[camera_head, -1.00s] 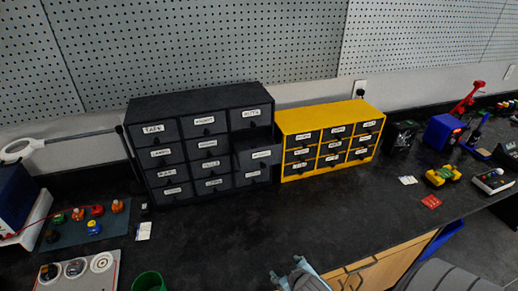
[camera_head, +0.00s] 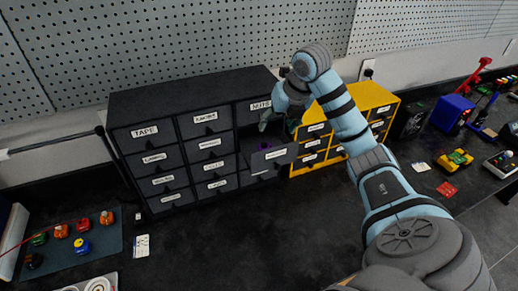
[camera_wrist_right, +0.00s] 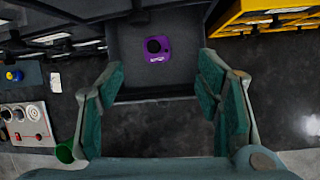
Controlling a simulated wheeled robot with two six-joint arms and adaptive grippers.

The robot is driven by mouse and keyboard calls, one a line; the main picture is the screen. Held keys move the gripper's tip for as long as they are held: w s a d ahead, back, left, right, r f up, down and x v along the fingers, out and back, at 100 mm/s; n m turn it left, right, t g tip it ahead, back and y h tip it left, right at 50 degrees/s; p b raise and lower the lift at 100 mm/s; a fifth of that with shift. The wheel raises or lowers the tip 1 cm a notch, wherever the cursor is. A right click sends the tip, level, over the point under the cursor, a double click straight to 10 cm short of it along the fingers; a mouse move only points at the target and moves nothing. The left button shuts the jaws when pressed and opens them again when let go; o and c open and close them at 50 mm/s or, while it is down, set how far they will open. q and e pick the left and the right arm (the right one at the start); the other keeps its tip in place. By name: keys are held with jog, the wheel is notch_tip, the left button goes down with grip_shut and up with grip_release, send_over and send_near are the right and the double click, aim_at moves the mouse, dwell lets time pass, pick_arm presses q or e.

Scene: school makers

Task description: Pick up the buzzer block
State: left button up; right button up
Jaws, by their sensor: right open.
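The buzzer block is a small purple block with a dark round top (camera_wrist_right: 157,48). It lies inside an open drawer (camera_wrist_right: 185,80) of the dark cabinet; in the head view only a bit of purple (camera_head: 255,155) shows behind the drawer front (camera_head: 273,160). My right gripper (camera_wrist_right: 160,78) is open and empty, its teal fingers spread to either side of the drawer in the wrist view, with the block between and beyond them. In the head view the right gripper (camera_head: 272,118) hangs above the drawer, partly hidden by my arm. My left gripper is not in view.
The dark cabinet (camera_head: 190,95) has several labelled shut drawers around the open one. A yellow drawer cabinet (camera_head: 375,95) stands close at right, partly behind my arm. A mat (camera_head: 60,262) with several small coloured blocks lies at left. The bench front is mostly clear.

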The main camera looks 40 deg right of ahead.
aim_at(267, 145)
notch_tip(267, 145, down, 4)
jog(key=shift+d+r+p, duration=0.1)
jog(key=shift+p, duration=0.25)
jog(key=x, duration=0.4)
jog(key=w+x, duration=0.1)
jog(key=x, duration=0.1)
jog(key=shift+w+a+r+p, duration=0.1)
jog(key=shift+a+r+p, duration=0.15)
jog(key=shift+a+p, duration=0.15)
jog(key=shift+w+f, duration=0.2)
jog(key=shift+f, duration=0.15)
jog(key=shift+s+r, duration=0.15)
jog(key=shift+s, duration=0.25)
jog(key=shift+c, duration=1.2)
jog(key=c, duration=0.3)
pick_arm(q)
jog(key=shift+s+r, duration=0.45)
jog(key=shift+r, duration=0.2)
pick_arm(e)
jog(key=c, duration=0.5)
